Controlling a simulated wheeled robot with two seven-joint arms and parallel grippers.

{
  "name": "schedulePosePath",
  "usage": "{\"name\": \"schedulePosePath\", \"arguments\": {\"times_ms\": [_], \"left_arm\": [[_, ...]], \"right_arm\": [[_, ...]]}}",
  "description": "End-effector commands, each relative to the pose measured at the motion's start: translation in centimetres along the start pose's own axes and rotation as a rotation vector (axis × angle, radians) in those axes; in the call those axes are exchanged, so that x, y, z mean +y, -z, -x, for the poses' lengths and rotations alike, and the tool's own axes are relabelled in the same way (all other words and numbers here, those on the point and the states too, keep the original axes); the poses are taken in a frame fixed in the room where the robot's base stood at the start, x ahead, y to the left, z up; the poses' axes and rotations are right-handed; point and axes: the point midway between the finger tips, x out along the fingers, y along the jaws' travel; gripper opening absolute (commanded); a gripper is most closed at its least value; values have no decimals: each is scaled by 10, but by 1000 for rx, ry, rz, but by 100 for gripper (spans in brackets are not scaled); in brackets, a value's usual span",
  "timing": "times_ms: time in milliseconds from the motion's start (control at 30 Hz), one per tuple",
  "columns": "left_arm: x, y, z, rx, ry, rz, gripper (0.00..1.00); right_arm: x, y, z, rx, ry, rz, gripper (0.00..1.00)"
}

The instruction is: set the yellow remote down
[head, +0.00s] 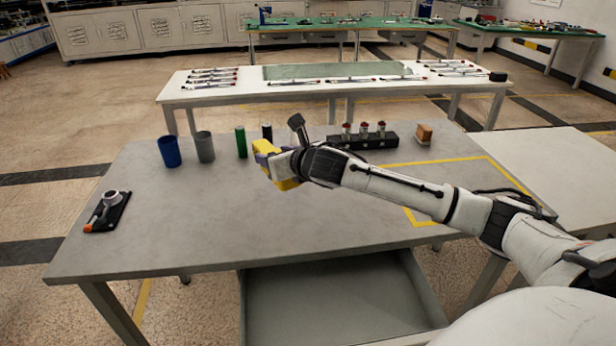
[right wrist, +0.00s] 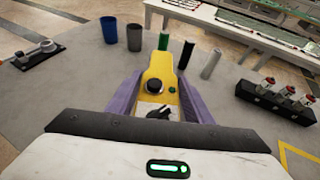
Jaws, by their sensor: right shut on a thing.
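The yellow remote (head: 283,171) is in my right gripper (head: 268,160), above the middle of the grey table (head: 200,225). My left gripper is not in view.
Along the back stand a blue cup (head: 169,152), a grey cup (head: 205,147), a green cylinder (head: 241,142) and a black block with red-topped buttons (head: 362,141). A dark tool stand (head: 106,212) lies at the left. An open drawer (head: 335,300) juts out in front. The table's front middle is clear.

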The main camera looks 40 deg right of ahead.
Motion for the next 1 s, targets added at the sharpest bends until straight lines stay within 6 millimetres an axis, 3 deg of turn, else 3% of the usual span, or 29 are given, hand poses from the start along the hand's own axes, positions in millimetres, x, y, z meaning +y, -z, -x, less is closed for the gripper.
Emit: {"name": "schedulePosePath", "arguments": {"times_ms": [300,533,700,1000], "left_arm": [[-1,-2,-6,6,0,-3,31],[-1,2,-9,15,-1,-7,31],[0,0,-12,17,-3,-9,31],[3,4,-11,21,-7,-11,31]], "right_arm": [[-6,50,-24,0,2,-2,16],[-6,66,-31,-3,2,0,16],[-6,89,-40,-1,2,-2,16],[-6,94,-42,-4,2,1,16]]}}
